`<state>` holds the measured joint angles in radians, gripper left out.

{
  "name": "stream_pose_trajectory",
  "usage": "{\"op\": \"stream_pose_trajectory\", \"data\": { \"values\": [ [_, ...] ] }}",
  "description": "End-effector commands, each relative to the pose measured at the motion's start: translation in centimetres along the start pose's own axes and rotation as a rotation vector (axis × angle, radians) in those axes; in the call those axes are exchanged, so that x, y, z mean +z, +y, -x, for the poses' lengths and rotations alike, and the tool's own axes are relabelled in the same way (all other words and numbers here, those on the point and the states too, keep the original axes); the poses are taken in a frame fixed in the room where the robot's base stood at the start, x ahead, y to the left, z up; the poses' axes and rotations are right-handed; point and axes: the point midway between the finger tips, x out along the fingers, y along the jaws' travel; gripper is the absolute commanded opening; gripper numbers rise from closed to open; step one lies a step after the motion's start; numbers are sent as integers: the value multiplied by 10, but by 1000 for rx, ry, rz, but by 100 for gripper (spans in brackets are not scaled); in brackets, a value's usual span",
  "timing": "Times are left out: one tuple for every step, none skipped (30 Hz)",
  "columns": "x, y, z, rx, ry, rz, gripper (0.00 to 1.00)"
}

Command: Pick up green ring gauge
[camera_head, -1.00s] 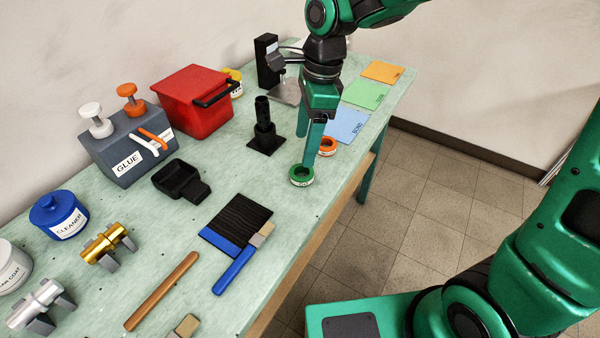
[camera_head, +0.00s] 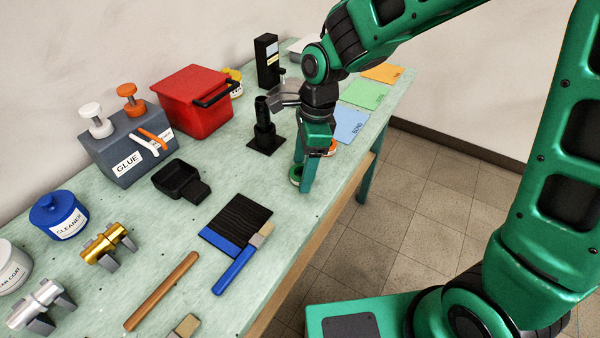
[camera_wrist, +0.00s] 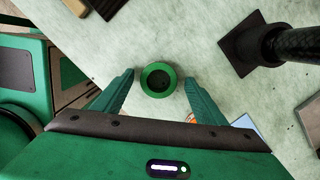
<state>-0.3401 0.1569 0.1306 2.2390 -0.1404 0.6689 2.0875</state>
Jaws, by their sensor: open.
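The green ring gauge (camera_wrist: 158,80) lies flat on the pale green table. In the wrist view it sits midway between the two spread fingers of my gripper (camera_wrist: 159,82), with a gap on each side. In the head view my gripper (camera_head: 302,178) points down over the ring gauge (camera_head: 294,176), one finger in front of it, so only part of the ring shows. My gripper is open and holds nothing.
A black post on a square base (camera_head: 266,140) stands left of my gripper. An orange ring (camera_head: 331,147) lies just behind it. The table's edge is close on the right.

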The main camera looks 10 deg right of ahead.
Motion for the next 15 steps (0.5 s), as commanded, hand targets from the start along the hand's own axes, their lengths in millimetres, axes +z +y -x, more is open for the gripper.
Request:
{"op": "stream_pose_trajectory", "data": {
  "values": [
    [0,0,0,0,0,0,58],
    [0,0,0,0,0,0,51],
    [0,0,0,0,0,0,42],
    [0,0,0,0,0,0,35],
    [0,0,0,0,0,0,27],
    [0,0,0,0,0,0,19],
    [0,0,0,0,0,0,19],
    [0,0,0,0,0,0,19],
    [0,0,0,0,0,0,19],
    [0,0,0,-1,0,0,19],
    [0,0,0,0,-1,0,19],
    [0,0,0,0,-1,0,19],
    [0,0,0,0,-1,0,19],
    [0,0,1,-1,-1,0,19],
    [0,0,1,-1,-1,0,19]
  ]
}}
